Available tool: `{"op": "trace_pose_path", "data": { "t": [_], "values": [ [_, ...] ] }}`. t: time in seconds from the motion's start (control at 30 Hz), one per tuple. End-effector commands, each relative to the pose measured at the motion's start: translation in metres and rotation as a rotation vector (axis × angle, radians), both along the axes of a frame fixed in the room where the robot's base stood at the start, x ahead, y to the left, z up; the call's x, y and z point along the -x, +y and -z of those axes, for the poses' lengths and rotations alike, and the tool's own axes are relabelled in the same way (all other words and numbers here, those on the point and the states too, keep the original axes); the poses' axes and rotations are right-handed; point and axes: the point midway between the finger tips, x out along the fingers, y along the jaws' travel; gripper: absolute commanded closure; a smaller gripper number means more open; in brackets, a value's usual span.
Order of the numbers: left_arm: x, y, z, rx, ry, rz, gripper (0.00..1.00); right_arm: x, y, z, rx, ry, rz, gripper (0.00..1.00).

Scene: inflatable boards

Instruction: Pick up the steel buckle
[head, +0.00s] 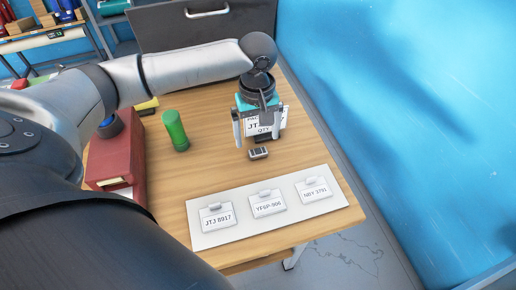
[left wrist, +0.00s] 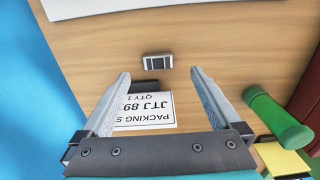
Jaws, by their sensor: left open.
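The steel buckle (head: 258,153) is a small silver piece with dark slots, lying flat on the wooden table. It also shows in the left wrist view (left wrist: 158,61), just beyond the fingertips and roughly centred between them. My left gripper (head: 259,139) points down over the table, open, with nothing held between its fingers. The buckle is apart from both fingers. My right gripper is not in view.
A packing slip (left wrist: 150,110) with a dark piece at its edge lies under the gripper. A white board (head: 235,229) with several labelled cards is in front. A green cylinder (head: 175,131) and a red box (head: 117,160) stand to the left.

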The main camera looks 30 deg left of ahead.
Motion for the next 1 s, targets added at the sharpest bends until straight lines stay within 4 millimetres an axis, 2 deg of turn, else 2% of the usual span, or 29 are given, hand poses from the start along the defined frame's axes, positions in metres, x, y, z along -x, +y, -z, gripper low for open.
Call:
{"op": "trace_pose_path", "data": {
  "t": [0.27, 0.5, 0.77, 1.0],
  "values": [
    [-0.001, 0.000, 0.019, -0.001, 0.001, 0.000, 0.03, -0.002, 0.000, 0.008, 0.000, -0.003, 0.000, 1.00],
    [-0.003, 0.000, 0.055, -0.001, 0.000, 0.001, 0.03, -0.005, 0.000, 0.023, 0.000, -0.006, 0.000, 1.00],
    [-0.003, 0.000, 0.058, -0.001, -0.002, 0.002, 0.03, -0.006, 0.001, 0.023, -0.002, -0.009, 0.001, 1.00],
    [-0.003, 0.000, 0.058, -0.002, -0.001, 0.002, 0.27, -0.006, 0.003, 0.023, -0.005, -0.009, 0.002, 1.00]
  ]
}}
